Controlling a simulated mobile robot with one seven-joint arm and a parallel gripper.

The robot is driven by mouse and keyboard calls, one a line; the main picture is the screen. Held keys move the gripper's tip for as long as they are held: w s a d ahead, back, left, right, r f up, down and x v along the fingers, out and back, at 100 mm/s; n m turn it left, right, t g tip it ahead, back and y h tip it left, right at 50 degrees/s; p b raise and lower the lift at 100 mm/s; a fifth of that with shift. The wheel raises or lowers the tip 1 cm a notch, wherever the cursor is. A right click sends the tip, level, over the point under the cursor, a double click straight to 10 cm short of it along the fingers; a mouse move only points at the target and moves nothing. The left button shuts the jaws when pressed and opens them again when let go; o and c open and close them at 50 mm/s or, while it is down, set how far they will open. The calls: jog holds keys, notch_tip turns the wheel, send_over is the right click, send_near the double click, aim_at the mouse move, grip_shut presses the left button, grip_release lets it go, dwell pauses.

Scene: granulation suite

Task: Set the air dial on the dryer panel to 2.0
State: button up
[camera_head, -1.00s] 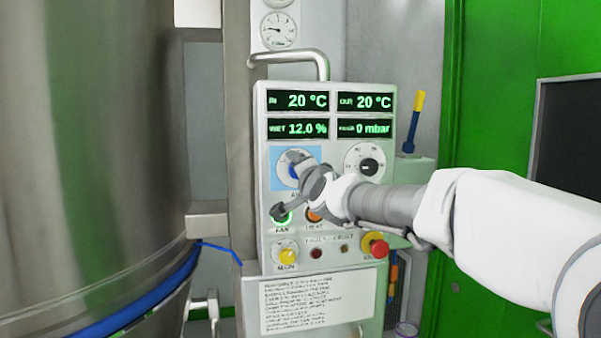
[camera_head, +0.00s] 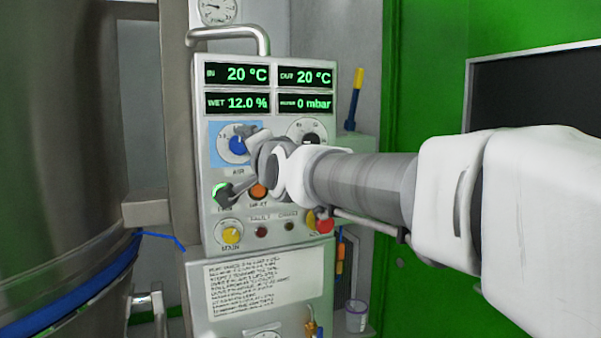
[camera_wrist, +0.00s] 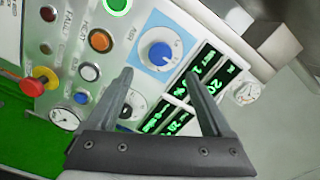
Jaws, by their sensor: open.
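The air dial (camera_head: 238,145) is a blue knob on a white scale with a light-blue square, at the upper left of the dryer panel's (camera_head: 322,185) controls. In the wrist view the blue dial (camera_wrist: 160,53) shows clearly, with the word AIR beside it. Its pointer setting is too small to read. My gripper (camera_head: 236,163) is open and empty, its fingers in front of the panel and partly covering the dial's right side. In the wrist view my gripper's (camera_wrist: 160,77) two fingers point towards the dial, which lies just beyond the tips. I cannot tell whether they touch anything.
A black dial (camera_head: 308,132) sits to the right, partly behind my arm. A green-lit button (camera_head: 222,190), an orange button (camera_head: 259,191), a yellow knob (camera_head: 231,233) and a red button (camera_head: 325,226) sit below. Displays (camera_head: 270,88) and a metal handle (camera_head: 266,40) are above.

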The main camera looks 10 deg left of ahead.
jog(key=v, duration=0.8)
jog(key=shift+s+p, duration=0.15)
jog(key=shift+p, duration=0.2)
jog(key=shift+d, duration=0.1)
